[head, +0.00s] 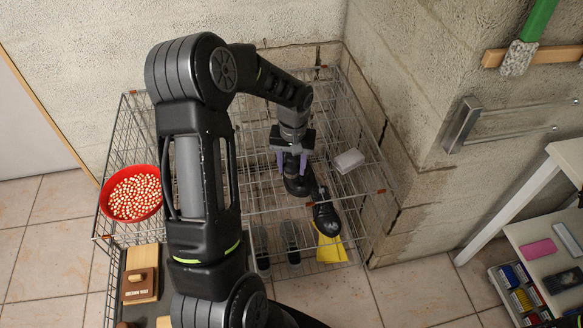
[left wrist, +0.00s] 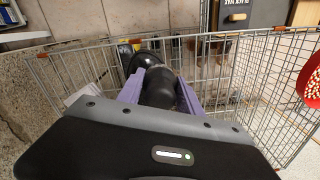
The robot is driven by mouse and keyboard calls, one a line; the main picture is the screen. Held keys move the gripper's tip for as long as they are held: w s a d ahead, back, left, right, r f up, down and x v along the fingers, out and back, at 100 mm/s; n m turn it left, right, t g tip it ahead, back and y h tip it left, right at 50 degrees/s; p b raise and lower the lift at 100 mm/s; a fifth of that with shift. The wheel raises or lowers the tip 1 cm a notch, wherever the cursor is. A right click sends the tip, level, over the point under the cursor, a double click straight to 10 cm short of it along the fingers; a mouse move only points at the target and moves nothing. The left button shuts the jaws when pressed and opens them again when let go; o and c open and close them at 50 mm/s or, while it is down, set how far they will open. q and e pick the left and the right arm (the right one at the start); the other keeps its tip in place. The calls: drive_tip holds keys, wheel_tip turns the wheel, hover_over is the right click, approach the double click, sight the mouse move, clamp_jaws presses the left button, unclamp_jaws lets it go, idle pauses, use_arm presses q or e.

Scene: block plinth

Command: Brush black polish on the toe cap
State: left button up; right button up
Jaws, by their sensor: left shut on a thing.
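A black shoe (head: 325,217) rests on the wire rack (head: 372,192), close to a yellow cloth (head: 331,250). My left gripper (head: 292,163) reaches down over the rack. Its purple fingers are shut on a dark rounded thing (head: 297,186) that looks like a brush. This dark brush (left wrist: 159,88) also shows between the fingers in the left wrist view. Its lower end is close to the shoe's upper left side; I cannot tell whether they touch. In the left wrist view the shoe is mostly hidden behind the gripper and brush. My right gripper is not in view.
A white block (head: 348,160) sits right of my left gripper. A red bowl (head: 107,207) of pale pieces stands at the left. Grey shoes (head: 291,245) stand low in the rack. A wooden box (head: 140,287) lies lower left. The concrete wall (head: 405,120) closes the right side.

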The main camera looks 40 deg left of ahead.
use_arm(q)
drive_tip(key=shift+r+p, duration=0.7)
drive_tip(key=shift+r, duration=0.7)
